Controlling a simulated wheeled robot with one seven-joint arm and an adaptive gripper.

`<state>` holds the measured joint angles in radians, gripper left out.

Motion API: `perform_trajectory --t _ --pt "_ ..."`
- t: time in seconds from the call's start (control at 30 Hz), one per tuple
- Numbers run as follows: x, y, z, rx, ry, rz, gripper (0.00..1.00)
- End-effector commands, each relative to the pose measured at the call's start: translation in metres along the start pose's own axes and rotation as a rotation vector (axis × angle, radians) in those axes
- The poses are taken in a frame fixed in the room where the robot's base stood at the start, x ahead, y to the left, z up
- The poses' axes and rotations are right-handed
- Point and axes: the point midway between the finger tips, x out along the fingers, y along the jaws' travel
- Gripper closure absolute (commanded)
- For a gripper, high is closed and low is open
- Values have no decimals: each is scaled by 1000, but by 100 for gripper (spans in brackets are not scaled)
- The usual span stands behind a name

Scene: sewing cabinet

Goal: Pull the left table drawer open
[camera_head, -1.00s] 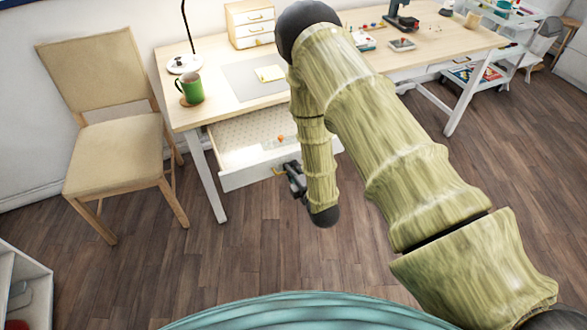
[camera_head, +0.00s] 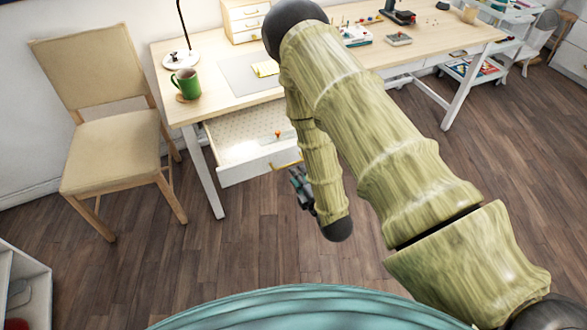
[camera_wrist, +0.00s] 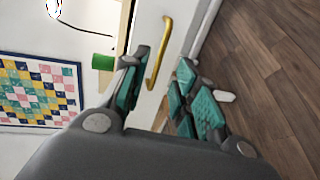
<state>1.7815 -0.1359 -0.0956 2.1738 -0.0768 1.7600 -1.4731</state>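The left table drawer (camera_head: 240,172) stands pulled out from under the wooden table (camera_head: 215,103), and its patterned inside shows. A small orange item (camera_head: 278,133) lies in it. Its white front shows in the wrist view too, with the brass handle (camera_wrist: 159,52) running lengthwise between and beyond my fingers. My gripper (camera_head: 300,187) is just in front of the drawer front, below the handle in the head view. Its teal-padded fingers (camera_wrist: 163,90) are apart, and nothing is gripped. My arm hides the drawer's right end.
A wooden chair (camera_head: 110,150) stands left of the table. A green mug (camera_head: 187,83), a lamp (camera_head: 182,58) and a small drawer box (camera_head: 246,20) are on the tabletop. The wooden floor (camera_head: 240,250) before the drawer is clear. A white shelf (camera_head: 22,270) is at lower left.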

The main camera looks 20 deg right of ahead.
Motion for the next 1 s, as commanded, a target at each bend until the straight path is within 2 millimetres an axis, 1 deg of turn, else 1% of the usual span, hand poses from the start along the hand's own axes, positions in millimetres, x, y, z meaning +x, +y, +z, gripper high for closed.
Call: perform_trajectory --t 0.03,0.13,0.33,0.5,1.0 --pt "-10 -1 0 0 1 -3 71" --pt "-24 0 0 -1 1 -2 71" --pt "-43 0 0 -1 0 -1 71" --pt "-47 0 0 -1 1 1 71" --pt "-47 -1 0 5 -1 -4 71"
